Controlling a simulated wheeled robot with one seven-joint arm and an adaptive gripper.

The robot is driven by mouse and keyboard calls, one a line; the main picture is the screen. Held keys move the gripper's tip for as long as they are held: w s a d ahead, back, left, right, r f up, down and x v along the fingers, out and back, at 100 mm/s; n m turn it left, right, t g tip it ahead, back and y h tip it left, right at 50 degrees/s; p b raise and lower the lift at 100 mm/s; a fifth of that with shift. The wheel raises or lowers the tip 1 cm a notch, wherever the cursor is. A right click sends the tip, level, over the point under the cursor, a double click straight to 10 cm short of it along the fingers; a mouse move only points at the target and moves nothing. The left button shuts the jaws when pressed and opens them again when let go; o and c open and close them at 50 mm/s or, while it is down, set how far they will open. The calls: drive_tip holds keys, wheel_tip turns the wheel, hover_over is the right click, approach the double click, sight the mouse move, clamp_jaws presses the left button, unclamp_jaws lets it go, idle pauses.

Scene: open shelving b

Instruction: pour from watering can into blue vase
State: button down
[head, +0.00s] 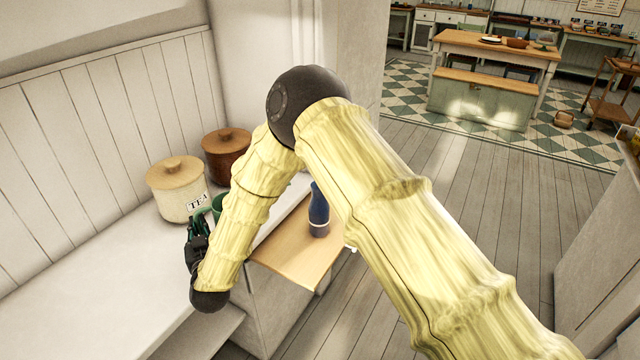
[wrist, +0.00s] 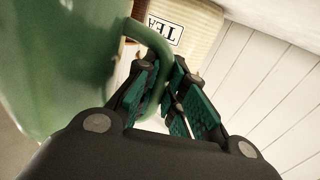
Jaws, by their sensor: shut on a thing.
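The green watering can (wrist: 70,70) fills the left of the wrist view. Its curved handle passes between the fingers of my gripper (wrist: 168,95), which is shut on it. In the head view my gripper (head: 197,240) is at the left, beside the tea canister, and only a small green part of the can (head: 217,203) shows behind my arm. The blue vase (head: 319,210) stands upright on a wooden board to the right of my forearm, partly hidden by my upper arm. The can's spout is not visible.
A cream tea canister (head: 175,190) and a brown canister (head: 226,155) with wooden lids stand near the panelled wall. The wooden board (head: 290,253) holds the vase near its right edge. Open floor lies right, with a kitchen table (head: 495,45) far back.

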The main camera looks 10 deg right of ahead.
drive_tip(key=shift+r+p, duration=0.45)
drive_tip(key=shift+r, duration=0.25)
drive_tip(key=d+r+m+p, duration=0.1)
drive_tip(key=r, duration=0.2)
drive_tip(key=r+m+p, duration=0.2)
drive_tip(key=r, duration=0.1)
drive_tip(key=w+d+r+m+p, duration=0.1)
drive_tip(key=r, duration=0.2)
drive_tip(key=shift+d+r, duration=0.15)
drive_tip(key=shift+d, duration=0.2)
drive_tip(key=shift+w+d+r+m+p, duration=0.1)
drive_tip(key=shift+d+r+m+p, duration=0.35)
drive_tip(key=shift+r, duration=0.35)
drive_tip(key=shift+w+d+r+m+p, duration=0.15)
drive_tip(key=shift+d+r+m+p, duration=0.2)
drive_tip(key=shift+d+r+p, duration=0.35)
drive_tip(key=shift+w+d+r+m+p, duration=0.1)
drive_tip(key=shift+d+r+m+p, duration=0.3)
drive_tip(key=shift+r, duration=0.55)
drive_tip(key=shift+w+d+r+m+p, duration=0.15)
drive_tip(key=shift+d+r+m+p, duration=0.25)
drive_tip(key=shift+r, duration=0.3)
drive_tip(key=shift+w+d+r+m+p, duration=0.1)
drive_tip(key=shift+d+r+m+p, duration=0.15)
drive_tip(key=shift+d+r, duration=0.35)
drive_tip(key=shift+w+d+r+m+p, duration=0.15)
drive_tip(key=shift+d+r+m+p, duration=0.2)
drive_tip(key=shift+r, duration=0.5)
